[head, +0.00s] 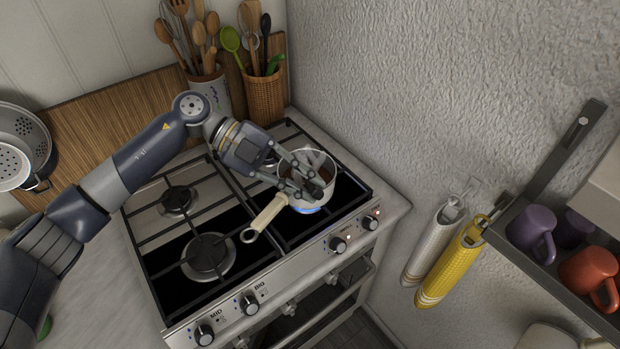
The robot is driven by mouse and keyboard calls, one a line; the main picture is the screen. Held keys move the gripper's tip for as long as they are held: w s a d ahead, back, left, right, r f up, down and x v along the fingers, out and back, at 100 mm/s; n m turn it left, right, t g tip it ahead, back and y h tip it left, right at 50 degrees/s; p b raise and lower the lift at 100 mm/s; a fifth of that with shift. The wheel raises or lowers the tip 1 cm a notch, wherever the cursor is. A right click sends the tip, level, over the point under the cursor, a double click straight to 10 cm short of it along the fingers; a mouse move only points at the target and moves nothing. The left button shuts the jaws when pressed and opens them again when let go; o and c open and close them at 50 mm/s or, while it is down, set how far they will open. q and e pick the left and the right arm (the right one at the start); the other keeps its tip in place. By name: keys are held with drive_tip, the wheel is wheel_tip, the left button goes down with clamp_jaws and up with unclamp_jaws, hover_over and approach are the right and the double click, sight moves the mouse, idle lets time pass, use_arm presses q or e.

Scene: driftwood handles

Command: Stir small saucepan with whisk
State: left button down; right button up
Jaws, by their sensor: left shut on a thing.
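The small saucepan (326,192) is a metal pan with a cream handle, on the front right burner of the stove. Its handle points to the lower left, and a blue flame glows under it. Its contents look dark brown. My left gripper (312,184) is over the pan, with its fingers down at and inside the rim. It is shut on a thin thing that I take to be the whisk; the fingers and the pan hide most of it. My right gripper is not in view.
The other burners (208,256) are bare. A wall rises close on the right, with hanging towels (447,262) and a mug shelf (545,275). Colanders (22,140) are at the left.

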use_arm(q)
drive_tip(key=shift+w+d, duration=0.1)
drive_tip(key=shift+w, duration=0.05)
drive_tip(key=s+r+p, duration=0.2)
drive_tip(key=p, duration=0.1)
drive_tip(key=s+r+p, duration=0.2)
drive_tip(key=s+p, duration=0.1)
drive_tip(key=s+r+p, duration=0.2)
drive_tip(key=s+p, duration=0.1)
drive_tip(key=shift+d+r, duration=0.25)
drive_tip(key=shift+d, duration=0.15)
drive_tip(key=shift+s, duration=0.35)
drive_tip(key=shift+s+d+r, duration=0.1)
drive_tip(key=shift+s+r, duration=0.35)
drive_tip(key=shift+s, duration=0.05)
drive_tip(key=shift+r, duration=0.1)
